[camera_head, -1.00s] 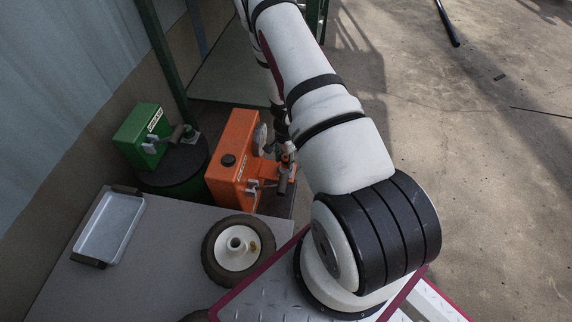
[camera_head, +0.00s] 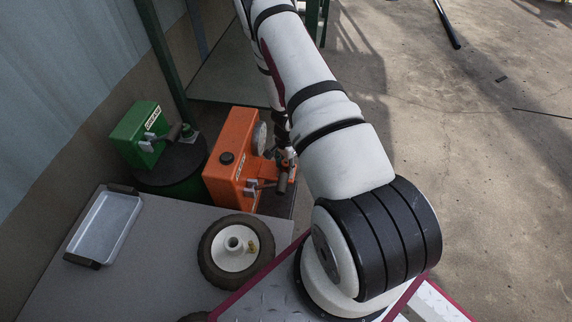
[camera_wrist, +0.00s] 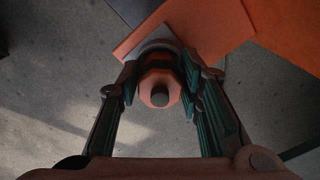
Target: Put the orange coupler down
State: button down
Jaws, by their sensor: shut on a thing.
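In the wrist view, the orange coupler (camera_wrist: 158,84) is a faceted orange piece with a grey round stub facing the camera. My gripper (camera_wrist: 160,72) is shut on it, with one dark green finger on each side. The coupler's far end is hidden, and I cannot tell whether it touches the orange and grey surfaces behind it. In the head view my arm hides most of the gripper, and I cannot make out the coupler there.
An orange machine (camera_head: 229,158) with a gauge stands left of my arm. A green box (camera_head: 139,134) sits on a dark drum farther left. A grey table (camera_head: 163,238) holds a metal tray (camera_head: 104,228) and a wheel (camera_head: 211,274). Open concrete floor lies right.

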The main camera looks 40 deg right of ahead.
aim_at(286, 162)
jog(key=c, duration=1.4)
grip_release()
jog(key=shift+f, duration=0.7)
jog(key=shift+c, duration=0.2)
jog(key=o, duration=0.3)
jog(key=shift+f, duration=0.3)
jog(key=shift+r, duration=0.15)
jog(key=shift+r, duration=0.15)
notch_tip(286, 162, up, 13)
jog(key=p, duration=0.6)
jog(key=shift+r, duration=0.1)
